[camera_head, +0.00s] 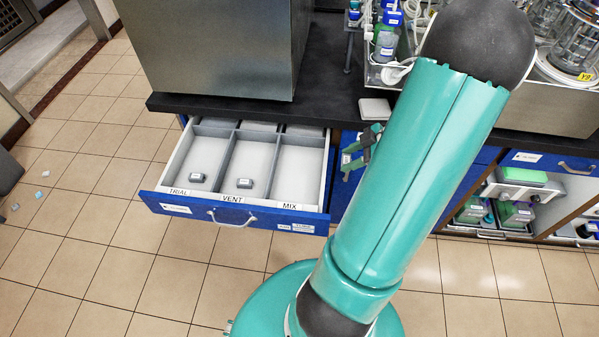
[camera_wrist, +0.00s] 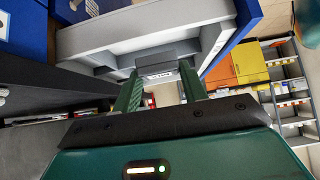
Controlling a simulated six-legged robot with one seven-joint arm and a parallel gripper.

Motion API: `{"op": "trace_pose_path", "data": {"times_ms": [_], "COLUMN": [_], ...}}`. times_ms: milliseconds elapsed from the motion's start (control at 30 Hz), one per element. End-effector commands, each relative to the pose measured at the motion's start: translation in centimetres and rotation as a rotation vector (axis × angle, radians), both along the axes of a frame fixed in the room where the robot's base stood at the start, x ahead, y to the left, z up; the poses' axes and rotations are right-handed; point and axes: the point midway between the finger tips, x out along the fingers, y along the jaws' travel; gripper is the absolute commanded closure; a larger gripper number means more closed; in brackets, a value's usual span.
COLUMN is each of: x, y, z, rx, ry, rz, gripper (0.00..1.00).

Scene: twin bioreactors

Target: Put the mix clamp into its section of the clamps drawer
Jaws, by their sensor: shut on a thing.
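The open clamps drawer (camera_head: 180,205) has a blue front and three white sections labelled TRIAL, VENT and MIX. One small grey clamp (camera_head: 197,178) lies in TRIAL and another clamp (camera_head: 245,183) lies in VENT. The visible floor of the MIX section (camera_head: 298,175) is bare. My gripper (camera_wrist: 160,80) is shut on a small grey clamp with a white label, the mix clamp (camera_wrist: 162,73), between its green fingertips. In the head view my gripper (camera_head: 362,146) is just right of the drawer, partly hidden by my arm.
A dark countertop (camera_head: 330,75) overhangs the back of the drawer, with a large steel box (camera_head: 220,45) on it. To the right are a blue cabinet front and open shelves with green-topped items (camera_head: 520,177). Tiled floor in front of the drawer is clear.

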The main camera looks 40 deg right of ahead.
Motion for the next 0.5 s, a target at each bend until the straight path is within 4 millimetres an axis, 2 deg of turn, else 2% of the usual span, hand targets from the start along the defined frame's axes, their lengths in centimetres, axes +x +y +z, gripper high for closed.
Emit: {"op": "trace_pose_path", "data": {"times_ms": [167, 500], "x": [1.7, 8.3], "y": [1.4, 4.7], "z": [-0.9, -4.5], "rx": [0.003, 0.005], "ry": [0.0, 0.001], "rz": [0.005, 0.005], "gripper": [0.78, 0.78]}}
